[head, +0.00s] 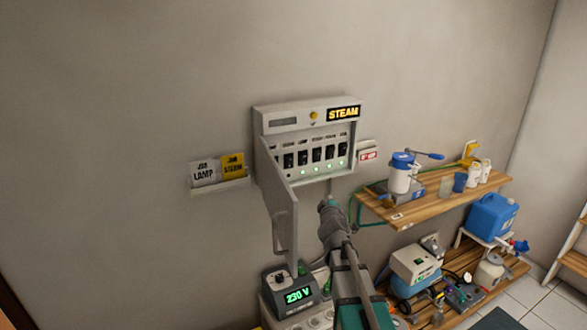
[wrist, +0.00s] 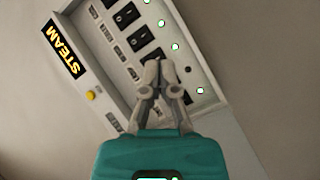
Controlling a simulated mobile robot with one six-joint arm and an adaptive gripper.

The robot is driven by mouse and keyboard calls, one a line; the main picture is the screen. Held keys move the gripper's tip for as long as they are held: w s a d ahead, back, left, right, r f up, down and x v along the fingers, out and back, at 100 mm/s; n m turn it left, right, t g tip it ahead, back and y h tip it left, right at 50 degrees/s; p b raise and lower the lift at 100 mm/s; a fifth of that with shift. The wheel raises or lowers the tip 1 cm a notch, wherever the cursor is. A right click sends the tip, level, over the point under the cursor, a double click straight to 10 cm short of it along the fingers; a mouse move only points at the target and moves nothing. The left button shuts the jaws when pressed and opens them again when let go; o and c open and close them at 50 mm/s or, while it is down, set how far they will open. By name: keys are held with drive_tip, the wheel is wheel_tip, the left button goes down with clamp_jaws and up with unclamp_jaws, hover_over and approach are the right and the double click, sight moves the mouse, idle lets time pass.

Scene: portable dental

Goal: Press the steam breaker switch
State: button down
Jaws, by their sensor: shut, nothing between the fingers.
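The white breaker panel (head: 290,122) is on the wall, with a yellow-on-black STEAM sign (head: 343,113) at its top right and its door (head: 283,210) hanging open. Inside is a row of black rocker switches (head: 316,155) with small lamps below, several lit green. The switch labels are too small to read. My gripper (head: 326,204) shows below the panel in the head view. In the wrist view my gripper (wrist: 161,66) is shut and empty in front of the switch row, hiding part of it. Contact cannot be told. The STEAM sign (wrist: 62,50) is at upper left there.
Cards reading JOB LAMP (head: 203,172) and JOB STEAM (head: 233,165) stand left of the panel. A wooden shelf (head: 430,202) with bottles is at right. A 230 V display unit (head: 292,292) sits below the door. The open door stands close left of my arm.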

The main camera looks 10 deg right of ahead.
sight(289, 160)
drive_tip(key=w+a+r+n+t+y+b, duration=0.1)
drive_tip(key=w+a+n+y, duration=0.1)
drive_tip(key=n+y, duration=0.3)
drive_tip(key=w+a+r+n+t+y+b, duration=0.1)
drive_tip(key=w+a+r+n+t+y, duration=0.1)
drive_tip(key=a+n+y, duration=0.2)
drive_tip(key=shift+r+n+y, duration=0.25)
drive_tip(key=shift+n+y, duration=0.15)
drive_tip(key=shift+n, duration=1.2)
drive_tip(key=shift+a, duration=0.1)
drive_tip(key=p+x, duration=0.2)
drive_tip(key=x, duration=1.2)
drive_tip(key=shift+r+p, duration=0.15)
drive_tip(key=shift+p, duration=0.2)
drive_tip(key=shift+r, duration=0.1)
drive_tip(key=shift+s, duration=0.1)
